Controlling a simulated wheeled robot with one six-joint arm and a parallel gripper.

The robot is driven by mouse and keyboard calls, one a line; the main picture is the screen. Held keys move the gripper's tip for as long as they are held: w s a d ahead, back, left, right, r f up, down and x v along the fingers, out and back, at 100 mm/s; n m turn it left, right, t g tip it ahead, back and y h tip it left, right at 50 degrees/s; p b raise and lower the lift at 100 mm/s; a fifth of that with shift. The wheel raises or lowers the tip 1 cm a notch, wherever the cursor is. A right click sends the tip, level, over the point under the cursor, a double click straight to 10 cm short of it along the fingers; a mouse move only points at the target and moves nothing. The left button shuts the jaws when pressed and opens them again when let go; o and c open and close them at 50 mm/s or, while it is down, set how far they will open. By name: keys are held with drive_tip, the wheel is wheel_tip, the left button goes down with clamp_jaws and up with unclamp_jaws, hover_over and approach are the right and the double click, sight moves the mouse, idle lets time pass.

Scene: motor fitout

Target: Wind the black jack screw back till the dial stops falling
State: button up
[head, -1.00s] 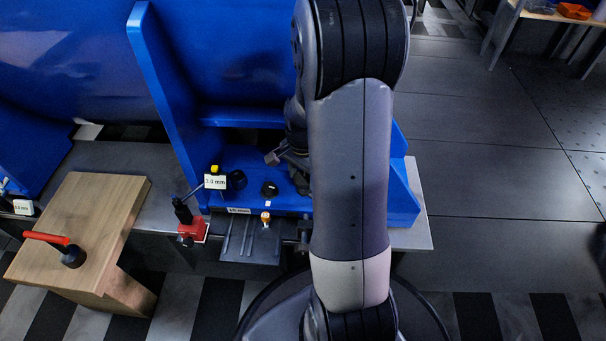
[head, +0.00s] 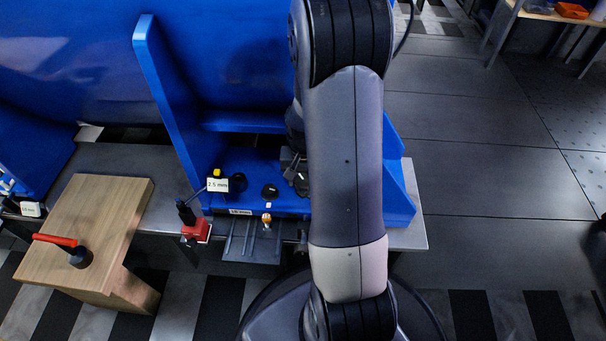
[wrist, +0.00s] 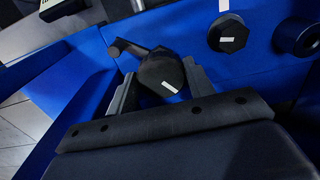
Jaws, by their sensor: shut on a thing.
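The black jack screw (wrist: 160,70) has a faceted head with a white mark. In the wrist view it sits between the two fingers of my gripper (wrist: 160,86), which is shut on it. A dark bar with a rounded end shows just beyond the head, at upper left. In the head view, my arm covers most of the gripper, and part of a black head (head: 301,184) shows beside the arm. The dial's white readout (head: 218,185) shows 2.5 mm, beside a dark round body on the blue bracket.
A second black head (wrist: 228,33) with a white stripe stands close by, right of the gripped one. The blue bracket (head: 165,95) walls the left side. A red block with a black lever (head: 195,230) and a wooden stand (head: 110,220) with a red-handled tool are at left.

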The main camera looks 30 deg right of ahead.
sight(305, 180)
drive_tip(key=n+p, duration=0.1)
drive_tip(key=n, duration=0.3)
drive_tip(key=shift+d+r, duration=0.1)
drive_tip(key=shift+r, duration=0.05)
drive_tip(key=n+p, duration=0.1)
drive_tip(key=n, duration=0.3)
drive_tip(key=shift+d+n, duration=0.1)
drive_tip(key=shift+n, duration=0.2)
drive_tip(key=shift+p, duration=0.3)
drive_tip(key=o, duration=1)
wheel_tip(305, 180, up, 11)
drive_tip(key=p, duration=0.4)
drive_tip(key=shift+f, duration=0.2)
idle(1.0)
